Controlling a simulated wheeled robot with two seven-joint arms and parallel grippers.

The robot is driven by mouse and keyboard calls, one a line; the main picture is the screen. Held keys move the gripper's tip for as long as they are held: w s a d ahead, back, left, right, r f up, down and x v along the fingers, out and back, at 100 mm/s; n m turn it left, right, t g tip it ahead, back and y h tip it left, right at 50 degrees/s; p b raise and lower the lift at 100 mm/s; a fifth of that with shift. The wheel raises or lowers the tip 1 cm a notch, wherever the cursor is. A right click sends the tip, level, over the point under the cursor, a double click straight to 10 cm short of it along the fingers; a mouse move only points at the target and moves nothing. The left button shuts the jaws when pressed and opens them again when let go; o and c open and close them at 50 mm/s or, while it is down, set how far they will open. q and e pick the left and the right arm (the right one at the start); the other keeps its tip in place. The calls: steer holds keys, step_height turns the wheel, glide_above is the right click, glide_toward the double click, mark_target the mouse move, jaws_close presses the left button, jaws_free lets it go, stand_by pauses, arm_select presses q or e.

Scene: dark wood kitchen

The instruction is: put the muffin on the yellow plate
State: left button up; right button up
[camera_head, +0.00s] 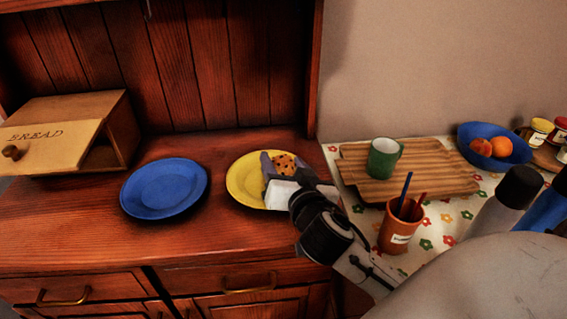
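The yellow plate (244,187) lies on the wooden cabinet top, right of a blue plate. The muffin (284,164), brown with dark spots, shows above the right part of the yellow plate. My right gripper (277,166) comes in from the right and is over the plate, with its fingers on either side of the muffin. The lower part of the muffin is hidden by the gripper, so I cannot tell whether it touches the plate. My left gripper is not in view.
A blue plate (165,187) lies to the left, near an ajar wooden bread box (62,133). At right, a wooden board (427,168) holds a green mug (383,158). An orange cup (399,228) with pens and a blue fruit bowl (513,139) stand on the flowered cloth.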

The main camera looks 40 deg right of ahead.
mark_target(286, 169)
steer(key=shift+r, duration=0.15)
steer(key=v, duration=0.5)
steer(key=shift+s+a, duration=0.15)
steer(key=shift+s, duration=0.1)
steer(key=p+v, duration=0.1)
steer(key=v, duration=0.3)
steer(key=shift+s+a+r+p, duration=0.1)
steer(key=shift+s+r+p, duration=0.15)
steer(key=shift+s+p, duration=0.1)
steer(key=shift+s+a+r+p, duration=0.1)
steer(key=shift+s+a+p, duration=0.05)
steer(key=shift+s+p, duration=0.15)
steer(key=shift+s+a, duration=0.15)
steer(key=shift+s, duration=0.25)
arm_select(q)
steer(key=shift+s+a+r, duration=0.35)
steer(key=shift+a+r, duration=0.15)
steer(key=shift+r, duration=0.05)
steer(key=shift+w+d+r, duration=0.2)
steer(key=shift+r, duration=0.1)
